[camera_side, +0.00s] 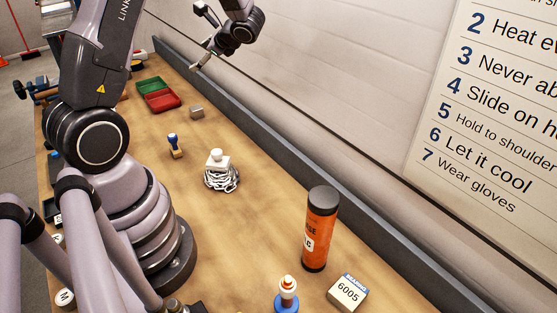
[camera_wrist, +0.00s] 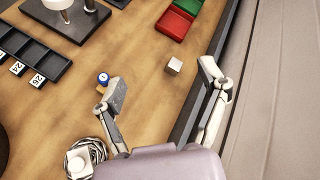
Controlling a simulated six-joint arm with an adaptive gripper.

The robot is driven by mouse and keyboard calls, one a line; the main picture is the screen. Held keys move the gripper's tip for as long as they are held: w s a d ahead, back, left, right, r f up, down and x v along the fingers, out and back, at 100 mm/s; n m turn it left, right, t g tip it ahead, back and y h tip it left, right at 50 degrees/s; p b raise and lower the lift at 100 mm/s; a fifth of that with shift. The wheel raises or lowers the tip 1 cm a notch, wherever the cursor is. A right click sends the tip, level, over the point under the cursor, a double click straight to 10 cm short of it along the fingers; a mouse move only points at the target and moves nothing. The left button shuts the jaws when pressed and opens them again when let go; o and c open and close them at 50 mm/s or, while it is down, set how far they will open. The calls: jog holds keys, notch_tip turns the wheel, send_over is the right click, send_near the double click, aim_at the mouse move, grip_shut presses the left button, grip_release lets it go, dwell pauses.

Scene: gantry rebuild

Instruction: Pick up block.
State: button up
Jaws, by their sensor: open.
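A small grey block (camera_side: 196,112) sits on the wooden bench, near the back ledge and beside the red tray. In the wrist view, the block (camera_wrist: 174,65) shows as a pale cube on the bench, between the lines of the two fingers and nearer the right one. My gripper (camera_side: 200,38) is high above the bench in the side view, above the block and apart from it. In the wrist view, the fingers of my gripper (camera_wrist: 163,79) are spread wide with nothing held between them.
Red (camera_side: 162,102) and green (camera_side: 147,86) trays lie beyond the block. A blue-handled stamp-like item (camera_side: 174,145) and a white-topped chain pile (camera_side: 221,178) stand nearer. A dark ledge (camera_wrist: 214,70) runs along the wall. An orange tube (camera_side: 320,230) stands at the front.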

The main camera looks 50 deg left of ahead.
jog(key=w+a+f+m+y, duration=0.2)
jog(key=a+f+m, duration=0.25)
jog(key=f, duration=0.45)
jog(key=m+t, duration=0.3)
jog(key=m, duration=0.2)
send_near(198, 111)
jog(key=x, duration=0.6)
jog(key=shift+s+d+f, duration=0.15)
jog(key=shift+f, duration=0.3)
jog(key=shift+r+x, duration=0.15)
jog(key=shift+x, duration=1.4)
jog(key=shift+r+x, duration=0.15)
jog(key=shift+x, duration=1.4)
jog(key=shift+c, duration=0.3)
jog(key=c, duration=1.2)
jog(key=shift+r+y, duration=0.1)
jog(key=shift+y, duration=0.2)
jog(key=shift+c, duration=0.3)
jog(key=shift+a+r, duration=0.15)
jog(key=shift+a, duration=0.05)
